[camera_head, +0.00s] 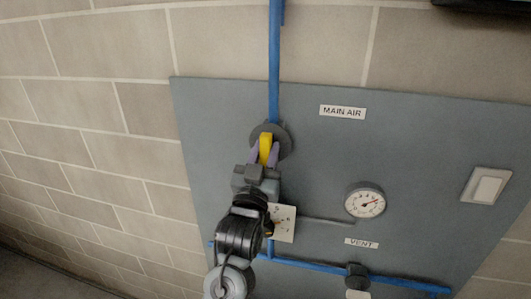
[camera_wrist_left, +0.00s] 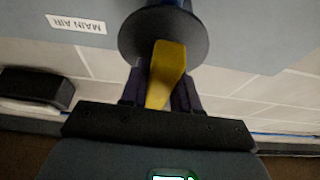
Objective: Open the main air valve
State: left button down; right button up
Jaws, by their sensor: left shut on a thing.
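The main air valve has a yellow handle (camera_head: 265,148) on a round grey base (camera_head: 284,140), set on the blue pipe beside the MAIN AIR label (camera_head: 342,111). In the head view the handle stands about in line with the vertical pipe. My left gripper (camera_head: 263,158) is shut on the yellow handle, with one finger on each side. The left wrist view shows the handle (camera_wrist_left: 166,75) between the dark fingers, below the round disc (camera_wrist_left: 163,35). My right gripper is in neither view.
The grey panel (camera_head: 420,140) hangs on a block wall. It carries a round gauge (camera_head: 364,203), a VENT label (camera_head: 362,243) with a dark valve (camera_head: 357,276) below, and a pale switch (camera_head: 487,187). A small white card (camera_head: 284,222) is partly hidden by my left arm.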

pick_arm(q)
jog(key=shift+n, duration=0.4)
jog(key=c, duration=0.9)
grip_release()
jog(key=shift+s, duration=0.1)
jog(key=shift+s+a+f, duration=0.1)
jog(key=shift+s+f, duration=0.1)
jog(key=shift+b+v, duration=1.4)
jog(key=shift+v, duration=3.65)
jog(key=shift+r, duration=0.15)
